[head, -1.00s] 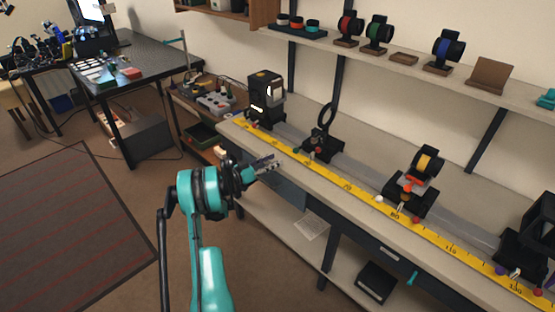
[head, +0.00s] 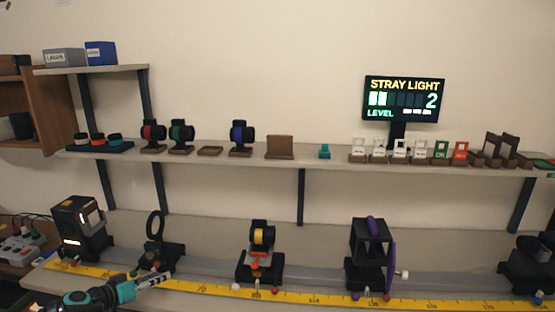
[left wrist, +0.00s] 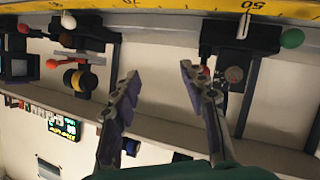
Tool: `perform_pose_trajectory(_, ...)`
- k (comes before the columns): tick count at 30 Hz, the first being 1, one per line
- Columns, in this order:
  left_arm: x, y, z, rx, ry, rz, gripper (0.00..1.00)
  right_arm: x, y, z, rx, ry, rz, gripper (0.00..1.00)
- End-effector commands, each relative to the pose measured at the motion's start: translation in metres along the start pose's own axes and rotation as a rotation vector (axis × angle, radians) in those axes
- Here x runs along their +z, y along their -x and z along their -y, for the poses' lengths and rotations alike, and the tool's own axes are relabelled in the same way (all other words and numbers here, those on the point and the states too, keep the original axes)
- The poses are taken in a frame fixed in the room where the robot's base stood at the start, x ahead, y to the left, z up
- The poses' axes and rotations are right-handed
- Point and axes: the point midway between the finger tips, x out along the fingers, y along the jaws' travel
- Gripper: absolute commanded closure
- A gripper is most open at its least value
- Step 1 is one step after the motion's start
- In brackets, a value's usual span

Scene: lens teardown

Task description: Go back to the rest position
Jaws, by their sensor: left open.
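My left gripper (head: 155,279) shows at the lower left of the head view, in front of the bench with the yellow ruler (head: 200,288). It also shows in the left wrist view (left wrist: 159,76), with its two fingers apart and nothing between them. In the head view it appears just in front of the black ring holder (head: 156,256); I cannot tell the exact gap. My right gripper is in neither view.
On the bench rail stand a lamp box (head: 80,228), a yellow-banded lens mount (head: 262,236) and a black mount with a purple part (head: 370,255). The shelf (head: 330,165) above holds several lens mounts and cards. A STRAY LIGHT display (head: 403,99) reads level 2.

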Motion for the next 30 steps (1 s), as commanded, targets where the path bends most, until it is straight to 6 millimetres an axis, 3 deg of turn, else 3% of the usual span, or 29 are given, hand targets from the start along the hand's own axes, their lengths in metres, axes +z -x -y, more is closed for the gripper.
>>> perform_pose_trajectory(1, 0.000, 0.000, -0.033, -0.002, 0.007, 0.052, 0.56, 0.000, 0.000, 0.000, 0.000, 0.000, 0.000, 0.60)
perform_pose_trajectory(6, 0.016, 0.013, -0.121, -0.054, 0.032, 0.217, 0.56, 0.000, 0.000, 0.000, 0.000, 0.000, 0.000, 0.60)
perform_pose_trajectory(12, 0.055, 0.052, -0.207, -0.148, 0.028, 0.365, 0.56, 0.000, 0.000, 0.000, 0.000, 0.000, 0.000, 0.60)
perform_pose_trajectory(15, 0.079, 0.077, -0.239, -0.204, 0.013, 0.419, 0.56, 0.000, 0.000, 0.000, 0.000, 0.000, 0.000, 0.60)
perform_pose_trajectory(21, 0.133, 0.129, -0.280, -0.320, -0.036, 0.477, 0.56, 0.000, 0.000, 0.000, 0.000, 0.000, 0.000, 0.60)
perform_pose_trajectory(25, 0.160, 0.154, -0.289, -0.381, -0.068, 0.482, 0.56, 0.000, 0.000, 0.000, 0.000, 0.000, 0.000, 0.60)
perform_pose_trajectory(30, 0.178, 0.170, -0.291, -0.423, -0.092, 0.475, 0.56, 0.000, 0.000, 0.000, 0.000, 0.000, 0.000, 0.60)
